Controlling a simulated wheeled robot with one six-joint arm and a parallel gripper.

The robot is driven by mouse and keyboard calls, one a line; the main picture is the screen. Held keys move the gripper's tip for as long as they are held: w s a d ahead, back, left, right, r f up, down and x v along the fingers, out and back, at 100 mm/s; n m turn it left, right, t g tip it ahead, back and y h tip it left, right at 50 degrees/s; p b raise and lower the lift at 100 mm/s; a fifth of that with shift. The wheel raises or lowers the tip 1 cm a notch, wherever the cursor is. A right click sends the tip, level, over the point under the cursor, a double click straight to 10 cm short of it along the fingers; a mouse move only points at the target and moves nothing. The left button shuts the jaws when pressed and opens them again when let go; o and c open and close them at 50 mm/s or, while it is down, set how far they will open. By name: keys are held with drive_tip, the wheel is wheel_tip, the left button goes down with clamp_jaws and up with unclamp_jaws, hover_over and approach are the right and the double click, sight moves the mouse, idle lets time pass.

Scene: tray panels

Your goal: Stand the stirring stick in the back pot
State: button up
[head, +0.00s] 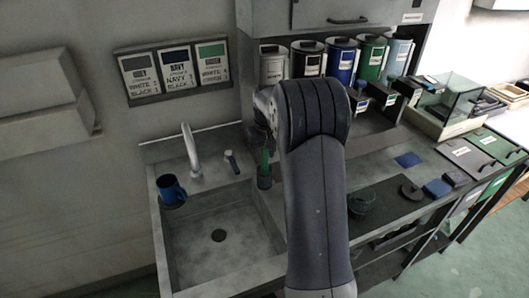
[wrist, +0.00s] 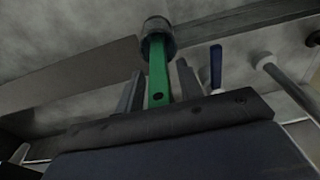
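The green stirring stick (head: 265,158) stands roughly upright in a small dark pot (head: 264,182) on the counter beside the sink. In the wrist view the stick (wrist: 158,75) runs from the pot's mouth (wrist: 157,44) toward my gripper, its holed end nearest me. My gripper (wrist: 160,82) has its two fingers apart, one on each side of the stick, with gaps showing on both sides. In the head view my arm hides the gripper. A second dark green pot (head: 361,202) sits further forward on the counter, right of my arm.
The sink (head: 215,240) lies left of my arm, with a tap (head: 191,150), a blue-handled item (head: 231,160) and a blue mug (head: 171,190) around it. Coloured canisters (head: 341,62) line the back. A dark round lid (head: 411,191) and blue pads (head: 437,188) lie at right.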

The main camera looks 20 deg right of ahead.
drive_tip(key=shift+o, duration=0.3)
wheel_tip(320, 180, up, 12)
drive_tip(key=s, duration=0.1)
drive_tip(key=shift+s+r+b, duration=0.15)
drive_tip(key=shift+s+b, duration=0.05)
drive_tip(key=shift+b, duration=0.15)
drive_tip(key=f, duration=0.3)
drive_tip(key=w+f, duration=0.1)
drive_tip(key=f, duration=0.3)
drive_tip(key=f+p, duration=0.1)
drive_tip(key=f, duration=0.3)
drive_tip(key=shift+w+f, duration=0.15)
drive_tip(key=shift+f, duration=0.05)
drive_tip(key=shift+w+f, duration=0.1)
drive_tip(key=shift+r+b, duration=0.3)
drive_tip(key=shift+r, duration=1.3)
